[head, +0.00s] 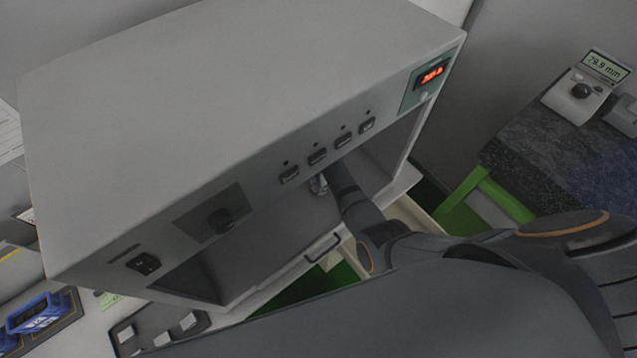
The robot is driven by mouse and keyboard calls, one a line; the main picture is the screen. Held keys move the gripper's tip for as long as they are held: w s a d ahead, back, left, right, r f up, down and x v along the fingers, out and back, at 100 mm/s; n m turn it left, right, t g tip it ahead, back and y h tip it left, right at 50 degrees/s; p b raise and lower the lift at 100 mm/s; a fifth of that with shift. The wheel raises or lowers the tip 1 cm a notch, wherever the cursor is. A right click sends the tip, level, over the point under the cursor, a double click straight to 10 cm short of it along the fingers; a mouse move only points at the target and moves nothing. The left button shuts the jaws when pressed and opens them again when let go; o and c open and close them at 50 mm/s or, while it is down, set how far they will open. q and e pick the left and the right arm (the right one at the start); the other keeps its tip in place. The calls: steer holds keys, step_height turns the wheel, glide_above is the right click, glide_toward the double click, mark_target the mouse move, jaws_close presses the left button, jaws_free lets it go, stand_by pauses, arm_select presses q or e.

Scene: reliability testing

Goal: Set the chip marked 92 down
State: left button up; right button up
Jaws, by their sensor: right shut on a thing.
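My right arm reaches from the lower right into the open front of a grey oven-like box (235,95). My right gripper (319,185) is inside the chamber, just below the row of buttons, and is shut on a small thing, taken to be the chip. The chip is hardly visible at this size, and its number cannot be read. I cannot tell whether it touches the chamber floor. My left gripper is not in view.
The box's front edge and side walls are close around my right arm. A pulled-out door or drawer with a dark handle (323,248) lies below. A dark tray (122,328) with several pale pieces is lower left. A gauge (578,95) reading 79.9 mm stands at right.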

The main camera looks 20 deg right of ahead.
mark_target(318, 187)
steer(key=shift+f, duration=0.15)
steer(key=o, duration=0.9)
steer(key=shift+o, duration=0.2)
step_height(318, 187, up, 8)
steer(key=shift+f+b, duration=0.1)
steer(key=shift+b, duration=0.25)
steer(key=shift+d, duration=0.1)
